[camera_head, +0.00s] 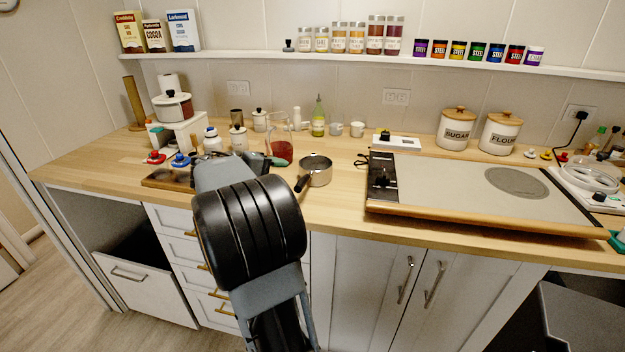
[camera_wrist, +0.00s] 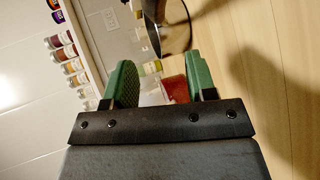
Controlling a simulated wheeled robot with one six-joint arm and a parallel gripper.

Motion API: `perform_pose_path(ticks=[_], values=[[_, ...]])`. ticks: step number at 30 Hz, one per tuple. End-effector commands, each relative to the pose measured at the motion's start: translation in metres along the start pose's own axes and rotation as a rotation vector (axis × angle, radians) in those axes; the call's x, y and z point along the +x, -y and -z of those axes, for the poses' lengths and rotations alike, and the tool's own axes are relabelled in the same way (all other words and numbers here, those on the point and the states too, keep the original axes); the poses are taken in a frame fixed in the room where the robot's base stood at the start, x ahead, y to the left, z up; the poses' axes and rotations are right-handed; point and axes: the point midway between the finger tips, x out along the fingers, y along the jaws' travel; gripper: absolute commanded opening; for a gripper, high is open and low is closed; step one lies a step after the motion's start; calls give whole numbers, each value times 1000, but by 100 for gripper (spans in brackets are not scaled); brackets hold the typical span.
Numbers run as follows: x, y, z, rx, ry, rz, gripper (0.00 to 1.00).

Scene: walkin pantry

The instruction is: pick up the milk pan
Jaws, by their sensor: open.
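The milk pan (camera_head: 317,172) is a small metal pan with a dark handle, standing on the wooden counter near the middle of the head view. In the wrist view the pan (camera_wrist: 176,38) is at the top, beyond the fingertips and cut off by the frame edge. My gripper (camera_wrist: 162,82) has green fingers spread apart with nothing held between them. In the head view my gripper (camera_head: 274,161) is mostly hidden behind my arm, with a green fingertip showing just left of the pan. The pan and fingers look apart.
A clear jug with red contents (camera_head: 281,152) stands just behind my gripper and left of the pan. A green bottle (camera_head: 318,118) and white cups (camera_head: 357,129) stand behind. A large hotplate unit (camera_head: 440,190) lies to the right. Bare counter lies in front of the pan.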

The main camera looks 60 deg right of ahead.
Motion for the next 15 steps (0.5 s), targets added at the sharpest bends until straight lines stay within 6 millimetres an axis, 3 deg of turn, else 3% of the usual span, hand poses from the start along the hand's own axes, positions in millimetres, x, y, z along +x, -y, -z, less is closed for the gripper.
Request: perform_pose_path(ticks=[6, 15], values=[[31, 0, 0, -1, 2, 2, 52], [50, 1, -2, -2, 1, 2, 52]])
